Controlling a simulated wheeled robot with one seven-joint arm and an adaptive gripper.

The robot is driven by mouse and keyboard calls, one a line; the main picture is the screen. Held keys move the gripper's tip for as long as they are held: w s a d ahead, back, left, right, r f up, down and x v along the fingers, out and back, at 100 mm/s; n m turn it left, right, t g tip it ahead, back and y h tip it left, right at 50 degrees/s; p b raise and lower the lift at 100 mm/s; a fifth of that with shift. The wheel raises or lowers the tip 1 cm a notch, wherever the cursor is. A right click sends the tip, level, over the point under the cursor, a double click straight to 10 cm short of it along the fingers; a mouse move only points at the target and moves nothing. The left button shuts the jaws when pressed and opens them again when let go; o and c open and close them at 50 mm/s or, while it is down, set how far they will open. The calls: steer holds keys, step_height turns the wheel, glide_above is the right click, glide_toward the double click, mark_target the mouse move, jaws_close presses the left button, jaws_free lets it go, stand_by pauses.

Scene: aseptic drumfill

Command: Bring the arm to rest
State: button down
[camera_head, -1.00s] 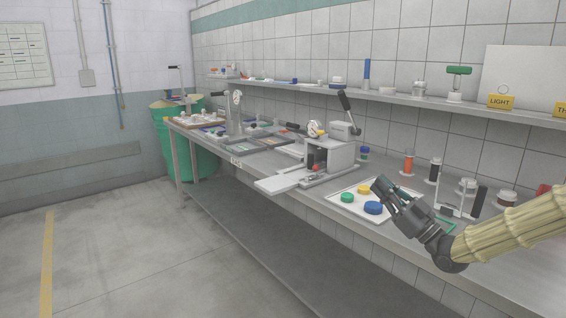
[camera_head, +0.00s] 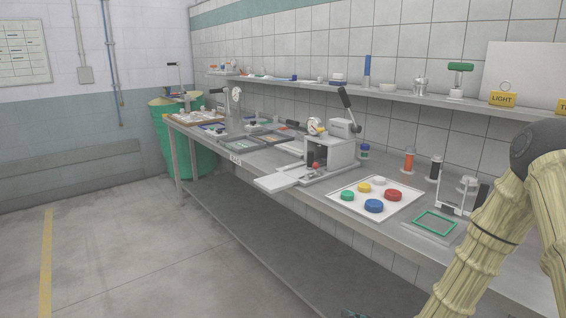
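My arm, in a cream ribbed sleeve (camera_head: 480,240), is folded at the right of the head view. Its dark grey joint (camera_head: 540,146) is high at the right edge, and the sleeved forearm slants down to the left and out of the bottom edge. Only small dark tips of my gripper (camera_head: 355,313) show at the bottom edge, in front of the bench and below its top. The rest of the gripper is cut off, so I cannot tell whether it is open or holds anything.
A white tray (camera_head: 336,197) with several coloured caps and a green-rimmed frame (camera_head: 435,222) lie on the steel bench, left of my arm. A press-like device (camera_head: 330,152) stands further back. A shelf (camera_head: 400,97) runs along the wall. The floor at left is clear.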

steer(key=s+d+f+m+g+h, duration=0.1)
steer(key=s+f+g+h, duration=0.15)
steer(key=s+f, duration=0.65)
steer(key=s+d+f+m+g+h, duration=0.1)
steer(key=s+f+g, duration=0.35)
steer(key=s, duration=0.85)
steer(key=s+d+f+m+g+h, duration=0.1)
steer(key=s+f+g+h, duration=0.15)
steer(key=s+f, duration=0.65)
steer(key=s+d+r+g+p, duration=0.1)
steer(key=s+r+g, duration=0.15)
steer(key=s, duration=0.55)
step_height(320, 180, up, 11)
steer(key=p, duration=1.1)
steer(key=shift+w+r+t+p, duration=0.2)
steer(key=shift+w+t+p, duration=0.15)
steer(key=shift+t, duration=0.05)
